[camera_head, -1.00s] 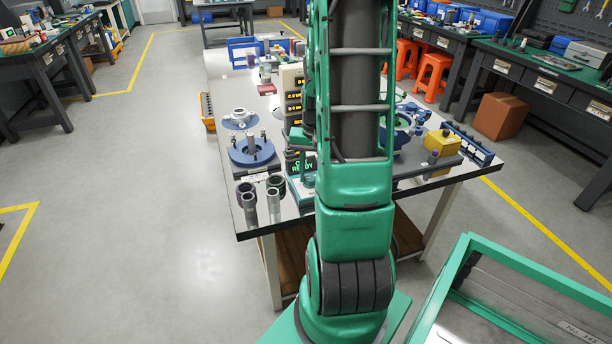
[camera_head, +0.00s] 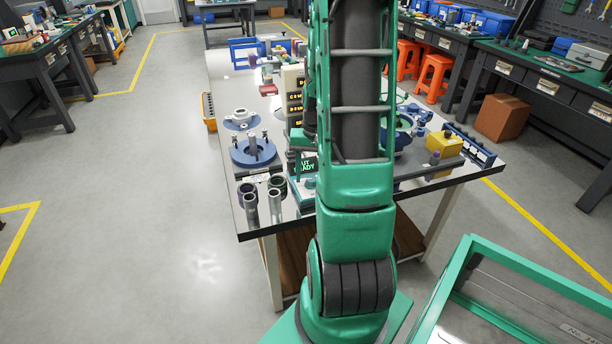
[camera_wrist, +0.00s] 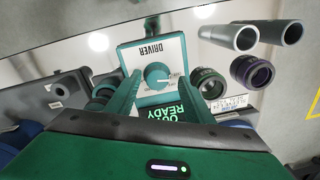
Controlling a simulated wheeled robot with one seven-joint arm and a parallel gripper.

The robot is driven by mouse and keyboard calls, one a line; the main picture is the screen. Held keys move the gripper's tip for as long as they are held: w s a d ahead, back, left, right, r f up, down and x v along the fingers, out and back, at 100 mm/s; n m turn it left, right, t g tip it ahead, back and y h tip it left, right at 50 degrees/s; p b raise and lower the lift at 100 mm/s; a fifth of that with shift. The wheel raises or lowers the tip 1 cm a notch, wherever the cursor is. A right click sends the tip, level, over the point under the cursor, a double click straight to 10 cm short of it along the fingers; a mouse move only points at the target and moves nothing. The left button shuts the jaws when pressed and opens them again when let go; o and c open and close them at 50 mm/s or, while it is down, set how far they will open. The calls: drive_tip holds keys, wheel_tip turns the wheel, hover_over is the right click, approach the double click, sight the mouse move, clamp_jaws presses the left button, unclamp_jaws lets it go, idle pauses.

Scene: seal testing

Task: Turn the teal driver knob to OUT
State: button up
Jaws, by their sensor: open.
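The teal driver knob (camera_wrist: 157,74) is a round dial on a white face marked DRIVER, upside down in the wrist view. A pale line on the knob points to the lower right; the small marks around it are too small to read. The driver's teal housing (camera_wrist: 125,56) shows along the side of this face. My gripper (camera_wrist: 160,86) is open, with a teal finger on each side of the knob. I cannot tell whether they touch it. A dark display (camera_wrist: 168,118) beside the face shows green text, OUT READY. In the head view my arm hides the knob.
Grey tubes (camera_wrist: 228,36) and dark ringed sockets (camera_wrist: 250,72) stand close to the driver. The table (camera_head: 230,222) also holds a blue round fixture (camera_head: 253,150) and a yellow block (camera_head: 444,143). A teal-framed case (camera_head: 455,270) is at the lower right.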

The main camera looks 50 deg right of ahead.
sight(312, 178)
wheel_tip(312, 178, up, 11)
idle(0.5)
drive_tip(key=shift+s+d+f, duration=0.1)
idle(0.4)
